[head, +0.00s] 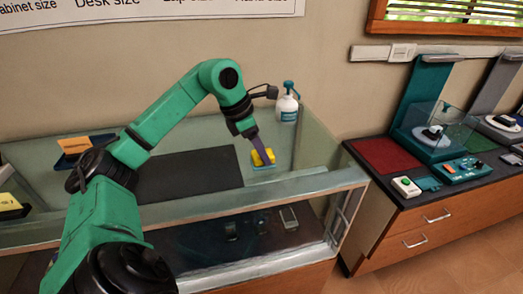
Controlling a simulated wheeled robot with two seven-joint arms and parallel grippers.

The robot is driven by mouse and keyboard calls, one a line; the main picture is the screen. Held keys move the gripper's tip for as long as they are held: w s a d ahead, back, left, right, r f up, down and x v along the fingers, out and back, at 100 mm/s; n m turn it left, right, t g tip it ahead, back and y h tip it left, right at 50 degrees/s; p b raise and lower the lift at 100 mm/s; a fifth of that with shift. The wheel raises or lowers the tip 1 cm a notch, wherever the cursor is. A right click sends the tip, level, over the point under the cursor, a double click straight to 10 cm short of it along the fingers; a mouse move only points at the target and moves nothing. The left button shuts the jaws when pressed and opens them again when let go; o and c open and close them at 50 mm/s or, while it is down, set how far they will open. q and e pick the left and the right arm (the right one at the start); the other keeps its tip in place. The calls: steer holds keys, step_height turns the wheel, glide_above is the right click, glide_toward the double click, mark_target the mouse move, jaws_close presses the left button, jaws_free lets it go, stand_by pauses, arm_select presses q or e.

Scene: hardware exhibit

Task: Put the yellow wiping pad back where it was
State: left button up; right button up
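The yellow wiping pad (268,154) is on the glass-topped case, at the right of the dark mat. A light blue piece (264,168) shows directly beneath it; I cannot tell whether it is a holder or part of the pad. My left gripper (259,153) reaches down from above, with its purple fingers at the pad and covering part of it. I cannot tell whether the fingers are closed on the pad or just around it. My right gripper is not in view.
A white spray bottle with a teal top (287,107) stands just behind and right of the pad. A dark mat (190,174) lies left of it. An orange-and-dark sign (76,146) stands at the left. A wooden counter (440,215) with exhibits is at the right.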

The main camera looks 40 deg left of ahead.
arm_select(q)
steer(key=o, duration=0.3)
steer(key=shift+r, duration=0.25)
steer(key=p+v, duration=0.2)
steer(key=v, duration=1)
steer(key=shift+p, duration=0.35)
